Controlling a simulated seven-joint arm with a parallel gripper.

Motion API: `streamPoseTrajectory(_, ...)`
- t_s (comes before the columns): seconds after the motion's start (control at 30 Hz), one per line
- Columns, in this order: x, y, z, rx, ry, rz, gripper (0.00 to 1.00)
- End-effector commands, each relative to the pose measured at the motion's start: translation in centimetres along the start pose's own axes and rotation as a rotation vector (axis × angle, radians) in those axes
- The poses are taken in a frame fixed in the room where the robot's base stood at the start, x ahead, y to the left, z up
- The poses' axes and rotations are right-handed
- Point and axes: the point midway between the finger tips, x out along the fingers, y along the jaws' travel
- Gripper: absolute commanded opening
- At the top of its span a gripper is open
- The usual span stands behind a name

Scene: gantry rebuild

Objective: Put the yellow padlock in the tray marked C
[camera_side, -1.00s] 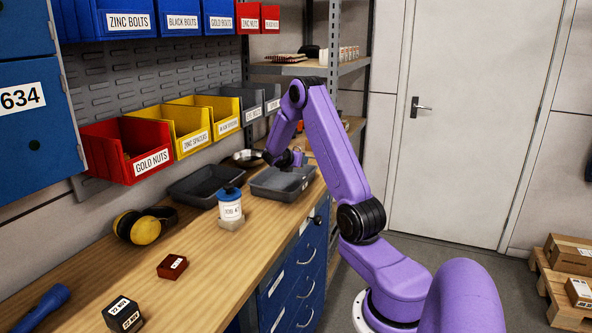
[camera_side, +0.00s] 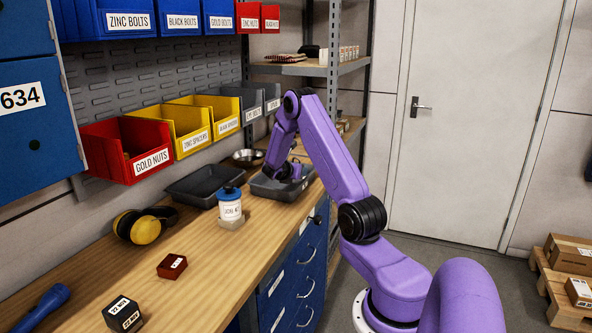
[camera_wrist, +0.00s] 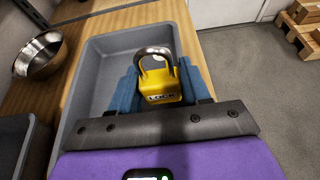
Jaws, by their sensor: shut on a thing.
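The yellow padlock (camera_wrist: 163,86) with a grey shackle sits between the two blue fingers of my gripper (camera_wrist: 160,88) in the wrist view. My gripper is shut on it, shackle pointing away from the wrist. Padlock and fingers are over or inside a grey tray (camera_wrist: 98,62); whether the padlock touches the floor I cannot tell. In the side view my gripper (camera_side: 289,176) is down at the same tray (camera_side: 268,192), the right one of two, and the padlock cannot be made out. No letter C is readable on either tray.
A second grey tray (camera_side: 192,190) lies just left. A metal bowl (camera_side: 247,156) stands behind. Yellow ear defenders (camera_side: 145,229) and a red box (camera_side: 172,266) lie nearer. Bins hang along the wall.

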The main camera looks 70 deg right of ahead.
Motion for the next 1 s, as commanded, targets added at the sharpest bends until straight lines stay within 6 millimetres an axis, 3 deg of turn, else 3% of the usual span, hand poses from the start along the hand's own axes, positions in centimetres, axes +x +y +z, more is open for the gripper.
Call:
streamPoseTrajectory(0.3,0.2,0.0,-0.5,0.001,-0.002,0.001,0.14)
streamPoseTrajectory(0.33,0.2,0.0,-0.5,0.001,-0.001,0.0,0.56)
streamPoseTrajectory(0.4,0.2,0.0,-0.5,0.001,-0.001,0.0,0.72)
streamPoseTrajectory(0.7,0.2,0.0,-0.4,0.001,-0.001,0.001,0.72)
streamPoseTrajectory(0.87,-0.3,0.1,0.8,0.002,-0.002,0.002,0.72)
streamPoseTrajectory(1.0,-2.9,0.2,0.7,-0.002,-0.001,0.005,0.72)
